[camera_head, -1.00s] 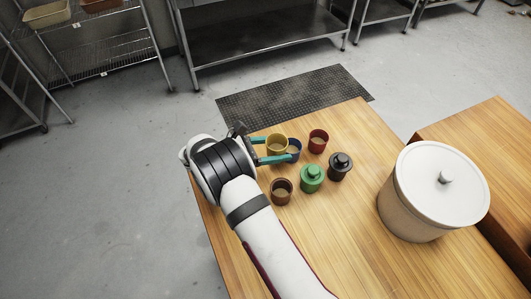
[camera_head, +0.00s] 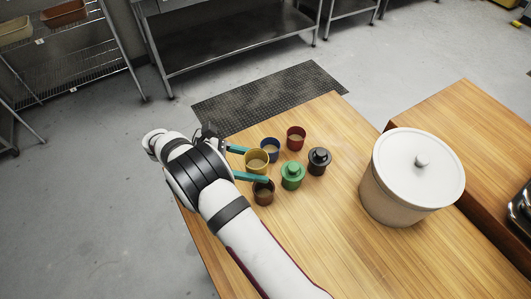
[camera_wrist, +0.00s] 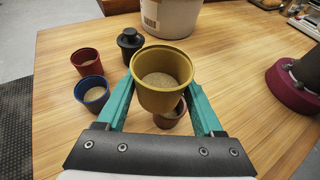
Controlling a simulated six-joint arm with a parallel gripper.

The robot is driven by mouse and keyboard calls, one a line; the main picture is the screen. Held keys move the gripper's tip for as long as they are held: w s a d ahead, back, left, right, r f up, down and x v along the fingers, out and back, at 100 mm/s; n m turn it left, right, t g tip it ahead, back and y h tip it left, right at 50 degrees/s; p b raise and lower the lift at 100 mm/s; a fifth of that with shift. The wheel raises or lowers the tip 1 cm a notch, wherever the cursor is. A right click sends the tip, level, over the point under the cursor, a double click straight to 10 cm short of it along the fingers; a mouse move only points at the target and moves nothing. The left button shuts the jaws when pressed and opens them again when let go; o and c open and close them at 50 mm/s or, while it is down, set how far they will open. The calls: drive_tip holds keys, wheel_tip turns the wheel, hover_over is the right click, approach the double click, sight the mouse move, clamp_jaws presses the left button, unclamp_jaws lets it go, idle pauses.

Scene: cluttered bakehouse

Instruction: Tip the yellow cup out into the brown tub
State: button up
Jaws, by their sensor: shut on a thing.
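My gripper (camera_head: 257,166) is shut on the yellow cup (camera_head: 257,168), with a teal finger on each side. In the wrist view the yellow cup (camera_wrist: 163,98) looks about upright, and pale beige contents show inside. The brown tub (camera_head: 263,197) stands on the table just in front of the cup in the head view, partly covered by a finger. In the wrist view the brown tub (camera_wrist: 172,121) shows below the yellow cup, which hides part of it. The cup appears raised above the table; its exact height is hard to tell.
A blue cup (camera_head: 270,145) and a red cup (camera_head: 296,133) stand behind the yellow cup. A green lidded jar (camera_head: 292,177) is close to its right, with a black lidded jar (camera_head: 319,162) beyond. A large white lidded bucket (camera_head: 375,190) stands farther right on the wooden table (camera_head: 320,235).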

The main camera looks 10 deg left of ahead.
wheel_tip(320, 180, down, 2)
drive_tip(key=shift+f, duration=0.3)
drive_tip(key=y, duration=0.1)
drive_tip(key=r+m, duration=0.1)
drive_tip(key=m+t+y, duration=0.1)
drive_tip(key=shift+w+a+r+y, duration=0.15)
drive_tip(key=shift+w+a+y, duration=0.15)
drive_tip(key=m+t+y, duration=0.1)
drive_tip(key=y, duration=0.1)
drive_tip(key=m+t+y, duration=0.1)
drive_tip(key=shift+w+a+r+m+t+y, duration=0.1)
drive_tip(key=shift+a+r+m+t+y, duration=0.05)
drive_tip(key=shift+r+m+t+y, duration=0.2)
drive_tip(key=m+t+y, duration=0.2)
drive_tip(key=shift+f+y, duration=0.1)
drive_tip(key=shift+y, duration=0.25)
drive_tip(key=shift+s+d+f+m+t+y, duration=0.1)
drive_tip(key=shift+s+d+m+t+y, duration=0.1)
drive_tip(key=shift+m+t+y, duration=0.35)
drive_tip(key=shift+s+d+f+m+t+y, duration=0.15)
drive_tip(key=shift+m+t+y, duration=0.25)
drive_tip(key=shift+t, duration=0.2)
drive_tip(key=shift+w, duration=0.15)
